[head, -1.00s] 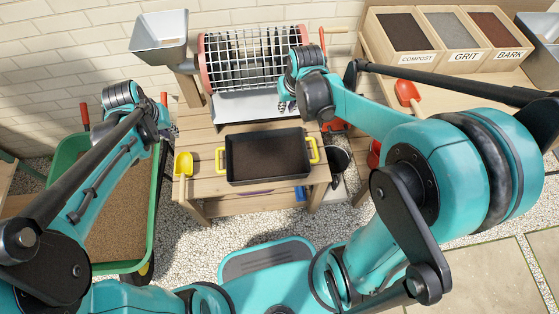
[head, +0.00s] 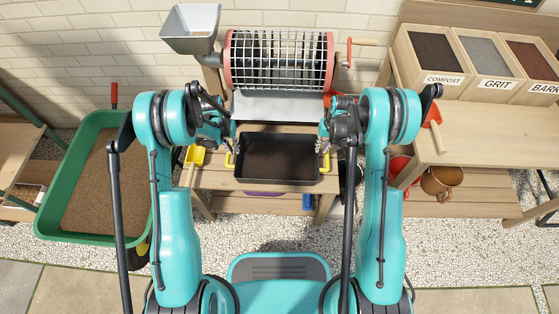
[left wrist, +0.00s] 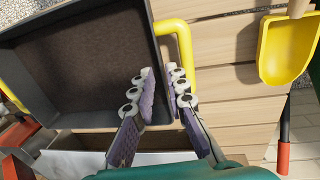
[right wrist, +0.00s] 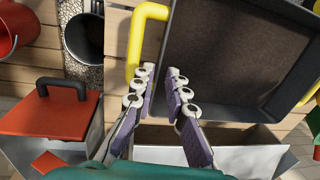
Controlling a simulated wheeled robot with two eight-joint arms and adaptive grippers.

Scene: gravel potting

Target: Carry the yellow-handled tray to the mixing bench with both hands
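The black tray (head: 278,180) with a dark brown inside sits on the wooden bench below the drum sieve. Its yellow handles are on its left (head: 229,161) and right (head: 326,162) ends. My left gripper (head: 232,146) is at the left end; in the left wrist view its open fingers (left wrist: 160,78) are over the tray rim beside the handle (left wrist: 184,42). My right gripper (head: 322,146) is at the right end; in the right wrist view its open fingers (right wrist: 161,78) are over the rim beside the handle (right wrist: 136,42). I cannot tell whether either touches.
The drum sieve (head: 280,60) stands behind the tray. A yellow scoop (head: 194,156) lies left of it. A green wheelbarrow (head: 62,185) is at left. At right, another wooden bench (head: 470,140) carries compost, grit and bark bins. Gravel ground lies in front.

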